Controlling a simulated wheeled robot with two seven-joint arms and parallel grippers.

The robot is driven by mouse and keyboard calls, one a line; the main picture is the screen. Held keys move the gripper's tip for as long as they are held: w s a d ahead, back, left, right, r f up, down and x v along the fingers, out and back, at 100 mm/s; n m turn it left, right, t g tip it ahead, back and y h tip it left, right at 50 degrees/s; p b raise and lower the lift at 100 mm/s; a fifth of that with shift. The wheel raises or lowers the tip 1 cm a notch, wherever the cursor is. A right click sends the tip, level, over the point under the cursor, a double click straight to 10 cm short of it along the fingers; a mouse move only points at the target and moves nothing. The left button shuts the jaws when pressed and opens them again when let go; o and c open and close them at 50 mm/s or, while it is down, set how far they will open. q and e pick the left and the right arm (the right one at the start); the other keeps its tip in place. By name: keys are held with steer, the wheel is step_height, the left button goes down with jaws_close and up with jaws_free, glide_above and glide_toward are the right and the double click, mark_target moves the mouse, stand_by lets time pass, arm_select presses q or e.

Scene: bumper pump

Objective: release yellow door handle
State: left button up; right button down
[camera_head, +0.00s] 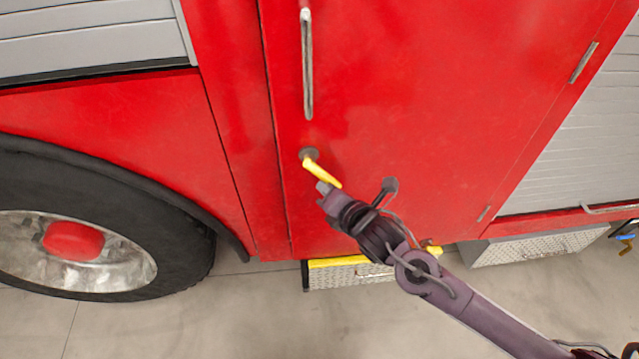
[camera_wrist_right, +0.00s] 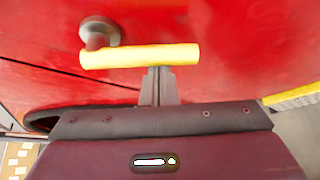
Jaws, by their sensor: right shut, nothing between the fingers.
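The yellow door handle (camera_head: 321,172) is on the red door (camera_head: 430,90) of a fire truck. It slants down to the right from its round grey mount (camera_head: 309,155). In the right wrist view the yellow handle (camera_wrist_right: 140,57) lies across the upper part, with its mount (camera_wrist_right: 100,32) at its left end. My right gripper (camera_head: 324,188) is just below the handle. In the wrist view its fingertips (camera_wrist_right: 158,72) are together at the handle's lower edge. Nothing is between them. Whether they touch the handle I cannot tell. My left gripper is not in view.
A long vertical grab bar (camera_head: 307,65) is above the handle. A large wheel (camera_head: 85,235) stands at the left. A step with a yellow edge (camera_head: 345,262) is below the door. Grey shutters (camera_head: 590,130) are at the right. The floor (camera_head: 240,315) in front is clear.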

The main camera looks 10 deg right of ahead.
mark_target(337, 182)
steer(key=d+r+n+h+p, duration=0.2)
steer(key=n+h, duration=0.1)
steer(key=shift+w+r+n+g+p, duration=0.1)
steer(key=shift+r+n+g+p, duration=0.2)
steer(key=shift+d+r+p, duration=0.5)
steer(key=shift+r+p, duration=0.05)
steer(key=shift+r, duration=0.45)
